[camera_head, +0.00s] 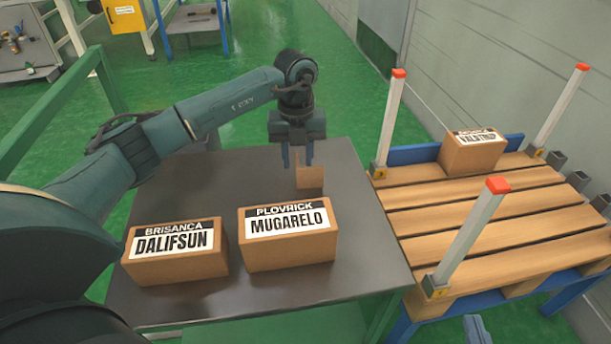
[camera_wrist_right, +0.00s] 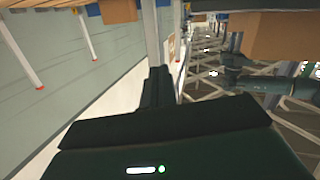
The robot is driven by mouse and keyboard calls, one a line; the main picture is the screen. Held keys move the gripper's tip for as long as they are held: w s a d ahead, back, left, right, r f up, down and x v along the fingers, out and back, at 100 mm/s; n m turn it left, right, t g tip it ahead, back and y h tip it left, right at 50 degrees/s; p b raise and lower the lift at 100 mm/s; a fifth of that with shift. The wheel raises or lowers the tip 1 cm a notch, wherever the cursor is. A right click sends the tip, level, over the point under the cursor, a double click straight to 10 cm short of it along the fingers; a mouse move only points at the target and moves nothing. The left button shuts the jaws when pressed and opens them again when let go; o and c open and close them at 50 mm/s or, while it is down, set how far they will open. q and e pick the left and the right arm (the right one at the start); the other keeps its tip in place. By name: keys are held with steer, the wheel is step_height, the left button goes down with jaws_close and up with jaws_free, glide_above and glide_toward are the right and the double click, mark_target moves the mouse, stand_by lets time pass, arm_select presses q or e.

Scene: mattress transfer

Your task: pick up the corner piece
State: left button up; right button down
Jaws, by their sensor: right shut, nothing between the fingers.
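A small plain brown piece (camera_head: 310,178), which looks like the corner piece, stands on the dark tabletop (camera_head: 215,180) near its far edge. My left gripper (camera_head: 297,162) points down over it with its two fingers apart. One finger overlaps the piece in the picture; I cannot tell whether they touch. Part of the piece's upper edge is hidden by that gripper. My right gripper (camera_wrist_right: 158,88) shows in the right wrist view with its dark fingers together and nothing between them.
Two labelled boxes, DALIFSUN (camera_head: 176,252) and MUGARELO (camera_head: 288,234), stand on the table's near half. A wooden pallet (camera_head: 480,220) at the right carries another labelled box (camera_head: 472,153) and red-tipped white posts (camera_head: 468,236). A green rail (camera_head: 48,112) runs at the left.

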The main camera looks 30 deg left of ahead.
mark_target(298, 163)
arm_select(q)
step_height(298, 163, down, 4)
steer(key=shift+b, duration=0.35)
steer(key=shift+c, duration=0.5)
jaws_close()
